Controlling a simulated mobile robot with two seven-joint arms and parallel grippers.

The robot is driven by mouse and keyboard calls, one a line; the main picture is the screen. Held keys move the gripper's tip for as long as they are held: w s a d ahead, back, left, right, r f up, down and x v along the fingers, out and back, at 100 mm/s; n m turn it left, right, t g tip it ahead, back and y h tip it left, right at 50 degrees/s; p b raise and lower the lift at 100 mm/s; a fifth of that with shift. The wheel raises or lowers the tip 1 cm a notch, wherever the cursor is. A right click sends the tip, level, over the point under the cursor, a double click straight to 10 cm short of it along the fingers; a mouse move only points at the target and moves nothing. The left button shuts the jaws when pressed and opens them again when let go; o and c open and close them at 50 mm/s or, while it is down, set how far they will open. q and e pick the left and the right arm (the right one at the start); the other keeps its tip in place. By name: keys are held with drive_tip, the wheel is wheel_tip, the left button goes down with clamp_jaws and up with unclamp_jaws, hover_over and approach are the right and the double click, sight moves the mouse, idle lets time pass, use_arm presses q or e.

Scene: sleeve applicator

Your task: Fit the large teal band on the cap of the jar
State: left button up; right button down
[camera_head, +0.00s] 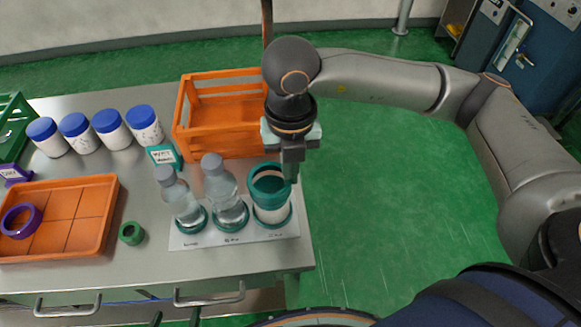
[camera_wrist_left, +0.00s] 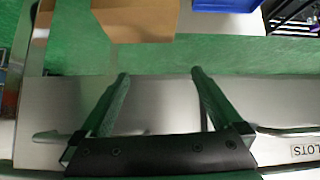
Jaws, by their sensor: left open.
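The large teal band (camera_head: 265,191) is at the top of the white jar (camera_head: 271,215), at the right end of a row on a white mat. It looks tilted, and I cannot tell whether it is around the cap or just above it. My right gripper (camera_head: 291,180) points down at the band's right side and appears shut on its wall; the fingertips are partly hidden. My left gripper (camera_wrist_left: 162,75) shows only in the left wrist view, open and empty, above a grey metal surface.
Two clear bottles (camera_head: 222,190) stand left of the jar. An orange crate (camera_head: 186,130) is behind them. A small green ring (camera_head: 131,233) and an orange tray (camera_head: 105,205) with a purple ring (camera_head: 35,222) lie left. Several blue-capped jars (camera_head: 113,130) stand behind the tray.

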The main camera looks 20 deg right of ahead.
drive_tip(key=shift+f, duration=0.1)
idle(0.4)
drive_tip(key=shift+f+b, duration=0.7)
drive_tip(key=shift+b, duration=0.1)
drive_tip(key=c, duration=1.5)
unclamp_jaws()
drive_tip(key=shift+r, duration=0.15)
drive_tip(key=o, duration=0.9)
drive_tip(key=shift+r+p, duration=3.35)
drive_tip(key=shift+r, duration=2.15)
